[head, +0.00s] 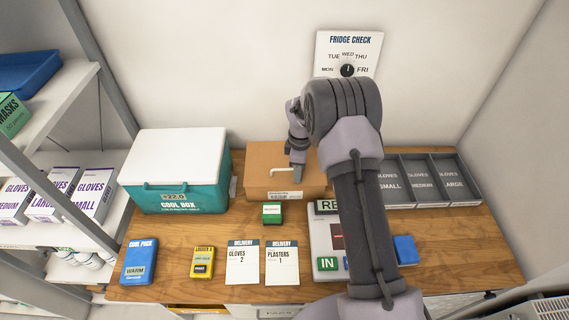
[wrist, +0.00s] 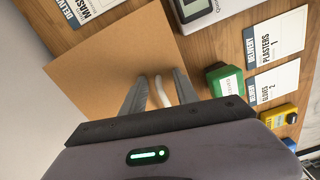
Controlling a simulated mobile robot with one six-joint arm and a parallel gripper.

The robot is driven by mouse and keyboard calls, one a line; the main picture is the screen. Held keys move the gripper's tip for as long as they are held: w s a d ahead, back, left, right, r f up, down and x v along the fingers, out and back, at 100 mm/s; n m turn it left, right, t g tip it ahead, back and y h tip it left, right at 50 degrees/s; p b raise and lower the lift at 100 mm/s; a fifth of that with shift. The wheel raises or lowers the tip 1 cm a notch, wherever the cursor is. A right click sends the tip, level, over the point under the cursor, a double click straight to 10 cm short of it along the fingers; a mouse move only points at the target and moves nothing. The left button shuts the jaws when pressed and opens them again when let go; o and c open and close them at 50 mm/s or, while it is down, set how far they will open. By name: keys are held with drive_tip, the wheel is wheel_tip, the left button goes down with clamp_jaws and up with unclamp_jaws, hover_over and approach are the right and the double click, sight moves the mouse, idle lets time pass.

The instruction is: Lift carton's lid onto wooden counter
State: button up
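The brown carton (head: 262,185) stands at the back of the wooden counter (head: 450,240), right of the cool box. Its flat lid (head: 268,152) is on it and carries a white handle (head: 281,170). My gripper (head: 298,172) is low over the lid at the handle, partly hidden by my arm in the head view. In the wrist view my gripper's two fingers (wrist: 160,77) are apart, with the handle (wrist: 162,92) between them. The lid (wrist: 105,65) fills the area beyond. I cannot tell whether the fingers touch the handle.
A teal cool box (head: 180,190) with a white lid stands left of the carton. A small green box (head: 271,213) is in front of it. Delivery cards (head: 243,263), a yellow logger (head: 202,262) and a blue cool pack (head: 139,262) lie along the front. Grey glove trays (head: 430,180) stand right.

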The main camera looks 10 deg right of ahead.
clamp_jaws()
